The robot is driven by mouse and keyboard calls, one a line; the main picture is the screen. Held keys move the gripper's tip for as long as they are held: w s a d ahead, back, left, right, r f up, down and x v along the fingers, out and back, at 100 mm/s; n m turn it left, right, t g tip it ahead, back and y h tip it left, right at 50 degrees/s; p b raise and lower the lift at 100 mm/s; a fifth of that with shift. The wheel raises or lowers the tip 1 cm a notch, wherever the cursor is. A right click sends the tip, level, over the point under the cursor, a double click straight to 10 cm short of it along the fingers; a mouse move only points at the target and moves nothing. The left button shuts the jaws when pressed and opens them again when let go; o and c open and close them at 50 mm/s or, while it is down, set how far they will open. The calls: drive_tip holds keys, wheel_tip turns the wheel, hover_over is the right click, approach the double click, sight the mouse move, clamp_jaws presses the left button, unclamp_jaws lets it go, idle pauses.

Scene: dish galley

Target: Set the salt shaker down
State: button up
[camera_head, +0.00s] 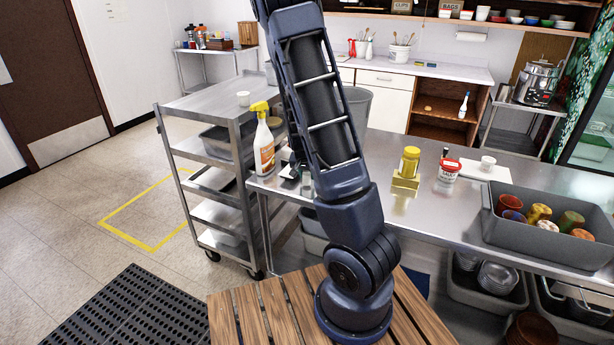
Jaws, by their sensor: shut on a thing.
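My arm rises from the wooden slatted platform and leaves the picture at the top. I cannot make out my gripper or its fingertips in this view. I cannot pick out the salt shaker with certainty. A small dark-topped item (445,152) shows behind the red-and-white tub (449,171) on the steel counter (350,190). A dark and white object (290,172), partly hidden behind my arm, is at the counter's left end; I cannot tell what it is.
A yellow-topped jar (410,160) is at a yellow block (405,181) mid-counter. A spray bottle (264,145) stands at the left end. A grey bin (538,235) of colored cups fills the right end. Bare steel lies in front of the jar. A steel cart (195,105) adjoins at left.

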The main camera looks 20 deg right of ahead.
drive_tip(key=shift+f, duration=0.2)
drive_tip(key=shift+f, duration=0.15)
drive_tip(key=o, duration=1)
drive_tip(key=shift+v, duration=6.1)
